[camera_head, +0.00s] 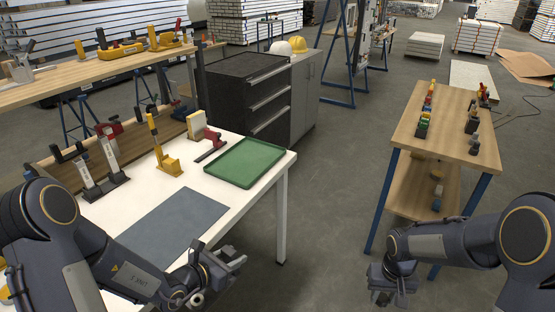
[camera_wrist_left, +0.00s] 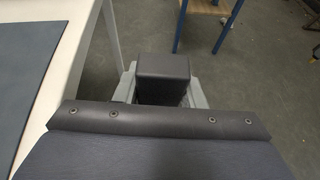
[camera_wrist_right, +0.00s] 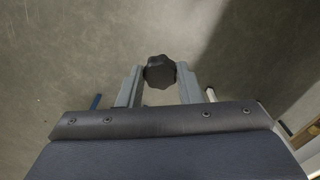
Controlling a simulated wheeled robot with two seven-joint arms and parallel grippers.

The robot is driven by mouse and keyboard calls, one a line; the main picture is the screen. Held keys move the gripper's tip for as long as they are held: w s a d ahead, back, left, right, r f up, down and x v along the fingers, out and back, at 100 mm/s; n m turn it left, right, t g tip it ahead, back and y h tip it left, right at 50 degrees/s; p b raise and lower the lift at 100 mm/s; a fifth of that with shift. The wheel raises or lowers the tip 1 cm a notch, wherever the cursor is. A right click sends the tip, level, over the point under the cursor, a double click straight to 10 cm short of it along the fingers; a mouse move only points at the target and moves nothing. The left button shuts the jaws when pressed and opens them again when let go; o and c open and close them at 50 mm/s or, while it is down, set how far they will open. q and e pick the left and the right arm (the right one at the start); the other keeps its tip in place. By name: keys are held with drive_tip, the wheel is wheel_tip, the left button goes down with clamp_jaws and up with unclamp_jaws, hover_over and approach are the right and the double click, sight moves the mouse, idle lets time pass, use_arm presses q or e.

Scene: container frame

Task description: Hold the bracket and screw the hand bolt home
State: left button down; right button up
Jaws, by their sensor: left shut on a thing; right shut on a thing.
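My left gripper (camera_head: 228,262) is off the front edge of the white table, over the floor. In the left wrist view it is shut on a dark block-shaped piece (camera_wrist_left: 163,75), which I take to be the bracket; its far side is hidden. My right gripper (camera_head: 390,290) is low at the right, well apart from the left one. In the right wrist view it is shut on the hand bolt, whose black lobed knob (camera_wrist_right: 160,71) shows between the fingers. The bolt's shank is hidden. The bracket and bolt are apart.
The white table (camera_head: 272,187) carries a grey mat (camera_head: 175,222), a green tray (camera_head: 246,161), a yellow stand (camera_head: 167,162) and clamps. A wooden bench (camera_head: 456,147) with small parts stands at the right. Open floor lies between table and bench.

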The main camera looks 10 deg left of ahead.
use_arm(q)
drive_tip(key=w+d+f+m+g+h, duration=0.2)
drive_tip(key=d+m+g+h, duration=0.4)
drive_tip(key=d, duration=0.9)
drive_tip(key=shift+d+m+g, duration=0.35)
drive_tip(key=shift+m+g, duration=0.15)
drive_tip(key=shift+m, duration=0.5)
drive_tip(key=a+n+t+y, duration=0.2)
drive_tip(key=a, duration=0.3)
drive_tip(key=s+a+r+n+t+y, duration=0.1)
drive_tip(key=a+n+t+y, duration=0.1)
drive_tip(key=a, duration=0.3)
drive_tip(key=s+a+r+n+t+y, duration=0.1)
drive_tip(key=a+n+t+y, duration=0.1)
drive_tip(key=a+n+t, duration=0.1)
drive_tip(key=shift+a+n, duration=0.5)
drive_tip(key=shift+a, duration=0.85)
drive_tip(key=shift+a, duration=0.1)
